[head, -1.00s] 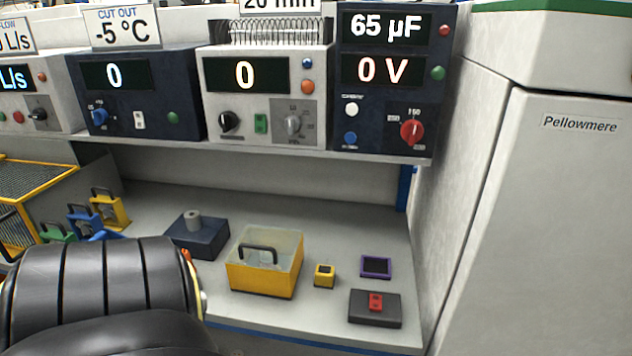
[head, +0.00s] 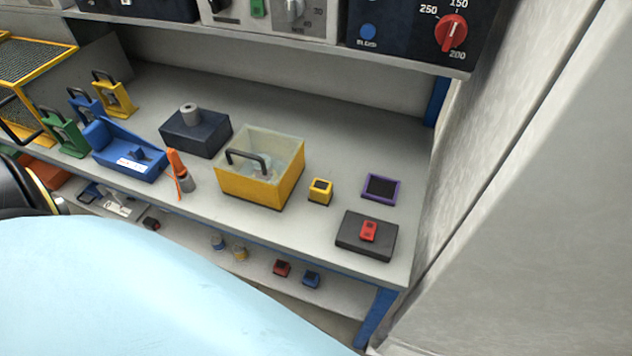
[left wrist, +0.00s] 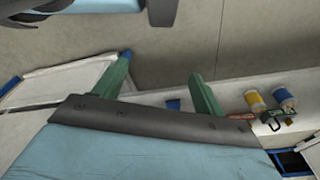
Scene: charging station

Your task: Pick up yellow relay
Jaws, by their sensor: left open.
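My right gripper is in neither view.
A purple-framed square (head: 381,187) and a dark plate (head: 352,240) bearing a red block (head: 369,231) lie right of the relay. A navy block (head: 195,134) stands behind left. A lower shelf holds a red cube (head: 282,268) and blue cube (head: 311,279). An instrument shelf overhangs the bench.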

